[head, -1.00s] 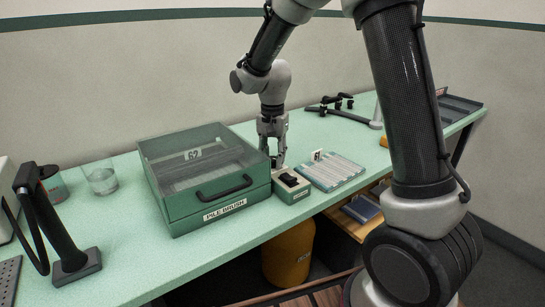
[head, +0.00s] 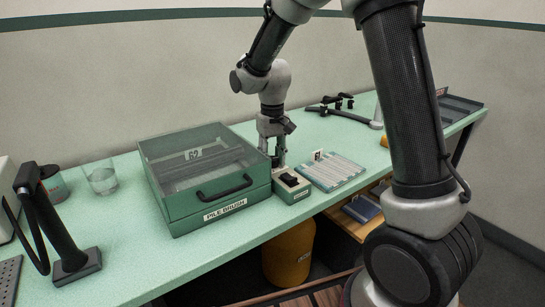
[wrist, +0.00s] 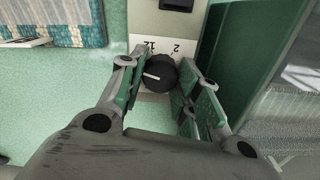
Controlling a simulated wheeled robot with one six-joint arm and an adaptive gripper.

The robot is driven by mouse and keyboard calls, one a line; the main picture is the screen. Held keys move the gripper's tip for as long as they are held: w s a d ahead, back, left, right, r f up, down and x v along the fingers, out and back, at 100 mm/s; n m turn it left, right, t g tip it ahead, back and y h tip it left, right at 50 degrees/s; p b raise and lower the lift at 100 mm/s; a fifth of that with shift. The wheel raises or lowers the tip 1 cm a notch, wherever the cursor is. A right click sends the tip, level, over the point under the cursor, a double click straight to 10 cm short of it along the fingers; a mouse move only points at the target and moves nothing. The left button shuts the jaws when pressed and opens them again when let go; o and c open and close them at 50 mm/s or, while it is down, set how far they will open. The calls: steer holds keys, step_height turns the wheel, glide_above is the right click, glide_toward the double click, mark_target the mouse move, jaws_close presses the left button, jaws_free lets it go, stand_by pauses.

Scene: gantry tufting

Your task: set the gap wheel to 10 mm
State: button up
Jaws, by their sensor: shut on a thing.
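The gap wheel (wrist: 160,73) is a round black knob with a white pointer line. In the wrist view the line points left. A white scale plate (wrist: 160,46) beside it carries the figures 12 and 2, seen upside down; no 10 is readable. My gripper (wrist: 157,82) is shut on the wheel, one finger on each side. In the head view my gripper (head: 279,157) points down at the back of a small green control box (head: 293,193); the wheel is hidden there.
The green PILE BRUSH case (head: 205,203) with a clear lid stands close on the left of the box. A striped sample card (head: 331,172) lies close on the right. A black switch (head: 289,180) sits on the box's front part. A glass (head: 101,181) stands farther left.

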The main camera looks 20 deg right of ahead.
steer(key=shift+n, duration=1.3)
steer(key=o, duration=1)
steer(key=shift+r, duration=0.1)
step_height(320, 180, up, 12)
